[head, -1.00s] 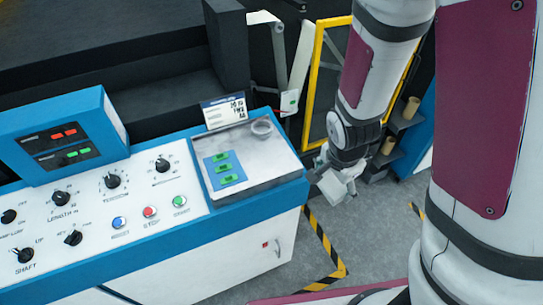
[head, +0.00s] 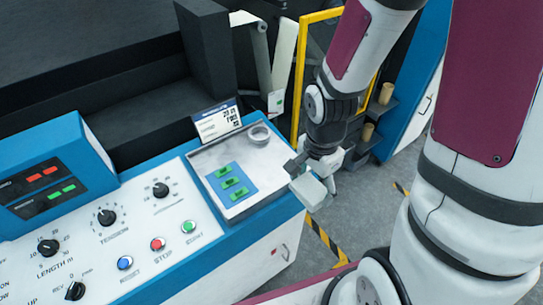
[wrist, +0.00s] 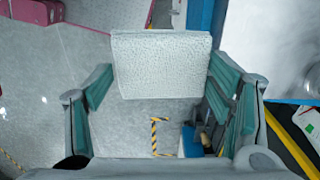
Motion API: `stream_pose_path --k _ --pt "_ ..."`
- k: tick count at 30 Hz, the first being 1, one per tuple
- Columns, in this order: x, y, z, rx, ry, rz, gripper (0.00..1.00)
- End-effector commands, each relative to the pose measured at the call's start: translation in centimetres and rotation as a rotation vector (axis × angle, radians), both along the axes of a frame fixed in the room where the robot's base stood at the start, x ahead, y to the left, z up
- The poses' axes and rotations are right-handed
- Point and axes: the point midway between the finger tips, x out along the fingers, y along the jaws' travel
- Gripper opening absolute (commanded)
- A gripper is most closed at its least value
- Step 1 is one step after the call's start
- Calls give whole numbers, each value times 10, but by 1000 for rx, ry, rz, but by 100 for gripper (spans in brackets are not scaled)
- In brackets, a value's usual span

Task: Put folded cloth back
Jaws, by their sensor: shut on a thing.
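The folded cloth (head: 309,191) is a pale, whitish block held at the end of my arm, just off the right end of the control console. My gripper (head: 318,174) is shut on it. In the wrist view the cloth (wrist: 161,65) shows a textured flat face between the two teal-padded fingers, with floor below it. On the console's right end is a grey metal tray (head: 268,170) with a blue pad (head: 231,183) bearing green pieces and a clear ring-like roll (head: 259,134).
The console (head: 130,235) carries knobs, coloured buttons and a display box (head: 55,185). A small printed card (head: 218,122) stands behind the tray. A yellow frame (head: 300,75) and a shelf with tan rolls (head: 367,132) stand beyond. Bare tray surface lies right of the blue pad.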

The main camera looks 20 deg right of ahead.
Motion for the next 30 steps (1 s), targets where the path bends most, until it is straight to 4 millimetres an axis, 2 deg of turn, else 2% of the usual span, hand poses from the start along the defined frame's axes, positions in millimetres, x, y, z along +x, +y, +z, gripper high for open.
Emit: stream_pose_path --k 1,5,11,22,27,30 --pt "11 0 -4 -1 -4 0 52" --pt "24 2 -7 -1 -3 -1 52" --pt "57 8 -7 0 0 2 52" --pt "134 18 -14 1 -2 1 52" --pt "149 20 -15 -1 -1 1 52" --pt "149 20 -20 -1 2 0 52"
